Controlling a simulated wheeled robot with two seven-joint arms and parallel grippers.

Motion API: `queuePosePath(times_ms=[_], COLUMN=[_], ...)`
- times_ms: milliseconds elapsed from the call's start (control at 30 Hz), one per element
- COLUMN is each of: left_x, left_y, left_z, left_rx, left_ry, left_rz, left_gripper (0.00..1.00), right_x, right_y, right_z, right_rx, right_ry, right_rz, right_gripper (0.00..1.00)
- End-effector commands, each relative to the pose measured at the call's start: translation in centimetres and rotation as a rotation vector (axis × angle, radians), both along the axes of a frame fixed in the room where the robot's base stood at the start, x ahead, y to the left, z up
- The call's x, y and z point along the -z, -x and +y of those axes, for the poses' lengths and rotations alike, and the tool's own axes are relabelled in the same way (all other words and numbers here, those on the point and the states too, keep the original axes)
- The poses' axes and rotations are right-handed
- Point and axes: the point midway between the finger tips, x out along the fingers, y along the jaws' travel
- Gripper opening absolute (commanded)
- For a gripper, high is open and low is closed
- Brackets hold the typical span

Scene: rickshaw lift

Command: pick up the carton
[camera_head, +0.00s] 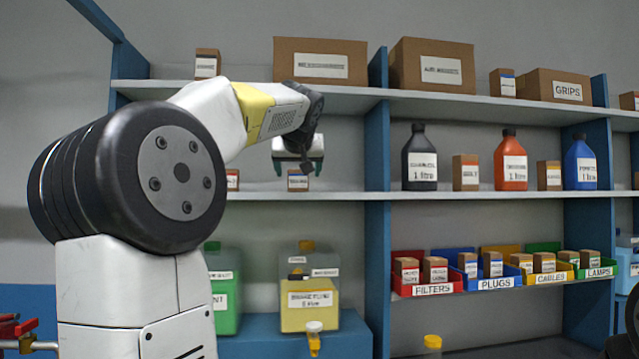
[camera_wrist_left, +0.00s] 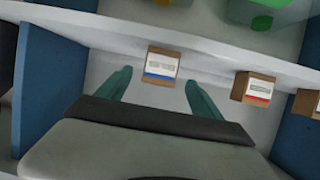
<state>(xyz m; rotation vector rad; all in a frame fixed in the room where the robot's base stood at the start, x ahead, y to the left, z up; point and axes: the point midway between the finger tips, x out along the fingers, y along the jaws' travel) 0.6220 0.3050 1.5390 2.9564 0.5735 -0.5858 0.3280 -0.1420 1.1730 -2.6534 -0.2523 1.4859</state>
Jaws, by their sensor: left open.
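A small brown carton (camera_head: 298,181) with a white label and a blue stripe stands on the middle shelf, just below my left gripper (camera_head: 299,168) in the head view. In the left wrist view the carton (camera_wrist_left: 162,66) lies ahead of the gap between the two green fingers of my left gripper (camera_wrist_left: 158,92). The gripper is open and its fingers do not visibly touch the carton. My left arm reaches in from the left across the head view. The right gripper does not show in either view.
A red-striped carton (camera_wrist_left: 256,88) stands beside it on the same shelf (camera_head: 340,195). A blue upright (camera_head: 377,150) bounds the bay on the right. The upper shelf (camera_head: 350,93) with large boxes (camera_head: 320,60) is above the gripper. Bottles (camera_head: 419,160) stand further right.

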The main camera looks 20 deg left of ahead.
Motion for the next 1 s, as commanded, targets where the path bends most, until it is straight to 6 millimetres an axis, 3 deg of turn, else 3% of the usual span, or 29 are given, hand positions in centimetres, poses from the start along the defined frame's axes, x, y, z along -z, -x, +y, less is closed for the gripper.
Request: queuePosePath(times_ms=[400,700,767,1000], left_x=[2.0,2.3,2.3,2.3], left_y=[-4.9,-5.5,-5.5,-5.4], left_z=[1.9,2.2,2.2,2.1], left_rx=[-0.001,0.001,0.001,0.001], left_ry=[0.000,0.001,0.001,0.001], left_rz=[0.002,0.001,0.001,0.002], left_gripper=[0.76,0.76,0.69,0.21], right_x=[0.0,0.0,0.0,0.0], right_y=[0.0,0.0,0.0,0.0], right_z=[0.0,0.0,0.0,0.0], right_rx=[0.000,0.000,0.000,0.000], right_ry=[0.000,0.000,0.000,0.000], right_rz=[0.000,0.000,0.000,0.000], right_gripper=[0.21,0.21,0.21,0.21])
